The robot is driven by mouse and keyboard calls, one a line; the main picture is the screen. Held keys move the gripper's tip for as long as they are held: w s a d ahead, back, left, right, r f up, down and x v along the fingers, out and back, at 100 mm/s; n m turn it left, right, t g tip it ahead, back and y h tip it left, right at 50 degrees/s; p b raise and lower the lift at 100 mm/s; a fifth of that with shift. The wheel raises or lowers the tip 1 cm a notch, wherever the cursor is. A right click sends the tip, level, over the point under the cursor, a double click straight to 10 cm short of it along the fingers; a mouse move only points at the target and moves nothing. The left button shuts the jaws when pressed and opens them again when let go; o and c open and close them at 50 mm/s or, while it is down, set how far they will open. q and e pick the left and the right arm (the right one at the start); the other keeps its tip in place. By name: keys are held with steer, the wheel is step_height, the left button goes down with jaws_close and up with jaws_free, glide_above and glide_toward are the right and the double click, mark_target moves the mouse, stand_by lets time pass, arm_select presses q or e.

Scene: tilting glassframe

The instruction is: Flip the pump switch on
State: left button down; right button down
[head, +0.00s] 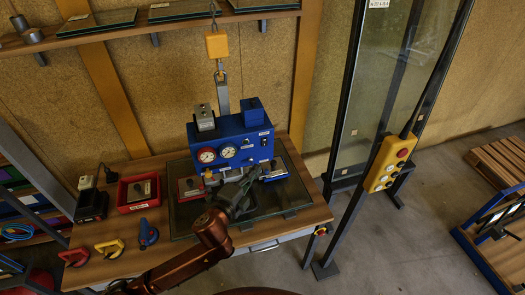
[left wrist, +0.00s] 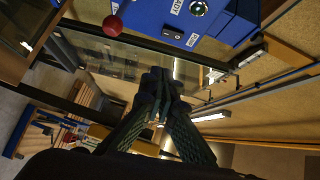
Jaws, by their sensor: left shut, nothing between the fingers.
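The blue pump box (head: 236,147) stands at the back of the workbench with two gauges on its front. It also shows at the top of the left wrist view (left wrist: 215,25), upside down or turned. There a small black rocker switch (left wrist: 172,32) sits on its face beside white labels; which way it is set I cannot tell. My left gripper (head: 257,174) is in front of the box's lower right part in the head view. Its dark fingers are together and empty in the left wrist view (left wrist: 158,76), apart in the picture from the switch. My right gripper is not in view.
A red ball-ended knob (left wrist: 112,25) is near the switch. A yellow hoist block (head: 217,45) hangs above the box. A yellow button panel (head: 388,165) stands right.

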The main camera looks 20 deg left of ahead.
arm_select(q)
steer(key=p, duration=0.1)
glide_toward(268, 145)
steer(key=w+d+r, duration=0.1)
steer(key=w+d, duration=0.1)
steer(key=d, duration=0.1)
steer(key=w+a, duration=0.1)
steer(key=w, duration=0.1)
steer(key=shift+w+a+f+p, duration=0.25)
steer(key=shift+w+a+p, duration=0.1)
steer(key=shift+a, duration=0.05)
